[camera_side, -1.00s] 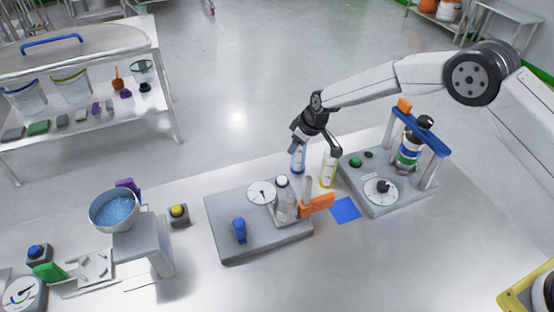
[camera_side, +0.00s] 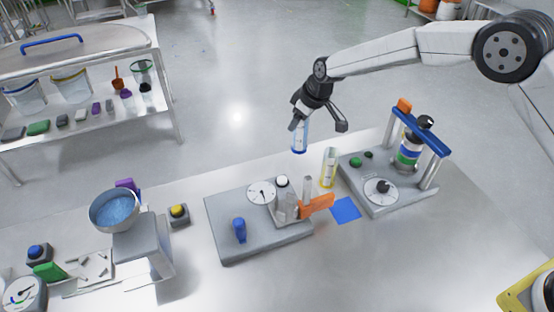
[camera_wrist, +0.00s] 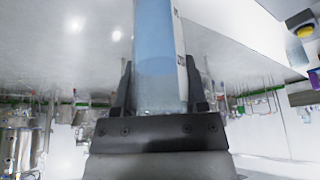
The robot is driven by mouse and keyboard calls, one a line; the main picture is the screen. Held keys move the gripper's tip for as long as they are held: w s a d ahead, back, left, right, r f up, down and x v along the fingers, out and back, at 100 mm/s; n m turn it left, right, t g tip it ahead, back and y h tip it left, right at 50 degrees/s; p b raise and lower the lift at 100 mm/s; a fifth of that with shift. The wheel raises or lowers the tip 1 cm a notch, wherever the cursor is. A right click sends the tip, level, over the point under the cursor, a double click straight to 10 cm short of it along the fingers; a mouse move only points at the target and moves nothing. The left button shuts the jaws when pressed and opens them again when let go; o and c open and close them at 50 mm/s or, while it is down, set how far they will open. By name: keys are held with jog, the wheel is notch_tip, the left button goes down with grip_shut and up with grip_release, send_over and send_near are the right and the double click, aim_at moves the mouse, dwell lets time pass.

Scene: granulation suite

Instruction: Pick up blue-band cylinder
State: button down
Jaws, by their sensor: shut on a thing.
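The blue-band cylinder (camera_side: 299,137) is a clear, slim cylinder with blue on it, hanging upright below my gripper (camera_side: 300,118) in the side view. My gripper is shut on its upper part, and the cylinder is clear of the bench. In the wrist view the cylinder (camera_wrist: 160,60) stands between the two dark fingers of my gripper (camera_wrist: 160,95), with part of a white label at its right. A similar yellow-band cylinder (camera_side: 329,168) stands upright on the bench, right of and below the held one.
A grey station with a dial (camera_side: 261,192) and an orange lever (camera_side: 317,205) lies below my gripper. A blue square (camera_side: 346,209) lies beside it. A blue-topped frame (camera_side: 420,130) stands at right. A bowl of blue granules (camera_side: 116,211) is at left.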

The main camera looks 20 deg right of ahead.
jog(key=shift+r, duration=0.95)
